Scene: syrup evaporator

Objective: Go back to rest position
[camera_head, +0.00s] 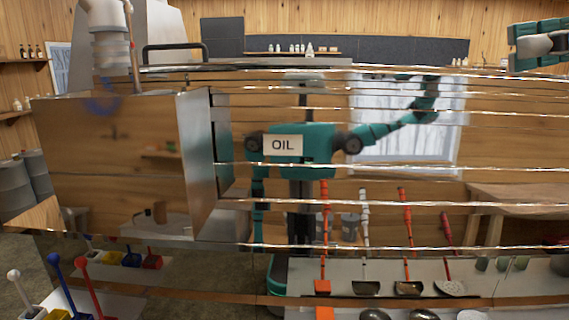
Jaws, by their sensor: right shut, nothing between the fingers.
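My right gripper (530,45) is at the top right corner, raised beside the upper edge of the shiny evaporator (196,160). It is shut with nothing in it, and clear of other objects. My left gripper does not show directly. The evaporator's polished front mirrors my teal body, with one arm raised to the right and the other hanging down at the left.
Grey drums (38,172) stand at the far left. A shelf with small bottles (292,53) is behind.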

